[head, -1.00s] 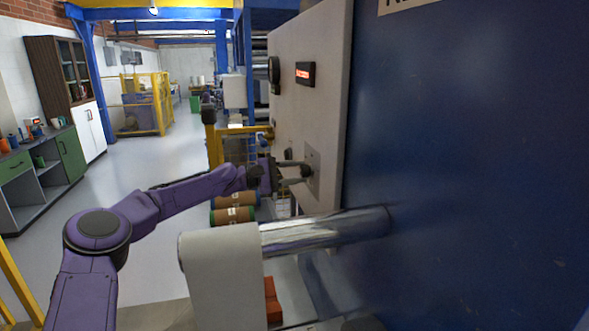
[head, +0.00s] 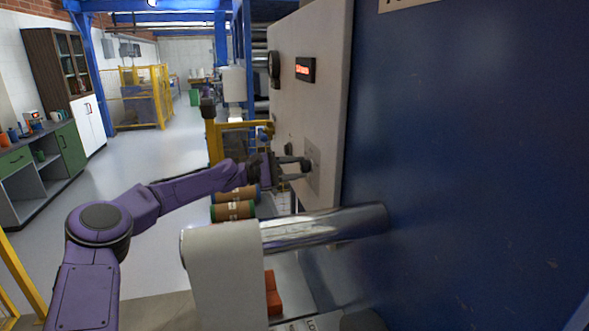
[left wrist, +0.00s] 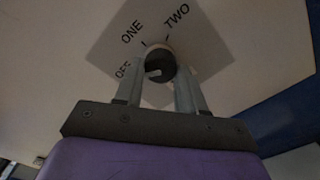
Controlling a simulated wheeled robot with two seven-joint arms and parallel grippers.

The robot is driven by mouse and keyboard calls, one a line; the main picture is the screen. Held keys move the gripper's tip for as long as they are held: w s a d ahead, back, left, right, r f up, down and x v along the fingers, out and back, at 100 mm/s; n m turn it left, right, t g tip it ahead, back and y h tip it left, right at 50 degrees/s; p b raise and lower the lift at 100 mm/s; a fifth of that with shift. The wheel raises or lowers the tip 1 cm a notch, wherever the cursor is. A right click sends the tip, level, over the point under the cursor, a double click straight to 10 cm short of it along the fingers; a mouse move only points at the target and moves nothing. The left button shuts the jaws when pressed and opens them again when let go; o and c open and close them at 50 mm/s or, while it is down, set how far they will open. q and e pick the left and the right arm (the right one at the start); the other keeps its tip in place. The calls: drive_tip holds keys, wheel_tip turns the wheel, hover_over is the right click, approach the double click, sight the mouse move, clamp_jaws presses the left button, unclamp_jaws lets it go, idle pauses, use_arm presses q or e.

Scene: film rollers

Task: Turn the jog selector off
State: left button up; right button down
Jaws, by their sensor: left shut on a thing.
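The jog selector is a dark round knob on a square grey plate (head: 313,184) on the pale panel. In the left wrist view the knob (left wrist: 158,64) sits between my fingers, with OFF, ONE and TWO printed around it on the plate (left wrist: 205,45). A short pale mark on the knob's face lies on the side towards OFF; its exact alignment is hard to tell. My left gripper (head: 302,168) is shut on the knob, one finger on each side; it also fills the lower left wrist view (left wrist: 157,92). My right gripper is not in view.
A shiny metal roller (head: 325,226) runs below the selector, beside a white rounded housing (head: 225,275). A blue machine wall (head: 470,160) closes off the right. Open floor lies left.

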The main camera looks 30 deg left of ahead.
use_arm(q)
drive_tip(key=o, duration=1.1)
drive_tip(key=shift+w+d, duration=0.1)
drive_tip(key=shift+d, duration=0.05)
drive_tip(key=shift+c, duration=0.2)
drive_tip(key=b+v, duration=0.2)
drive_tip(key=v, duration=0.8)
drive_tip(key=shift+s+b, duration=0.2)
drive_tip(key=shift+b, duration=0.2)
drive_tip(key=shift+a, duration=0.2)
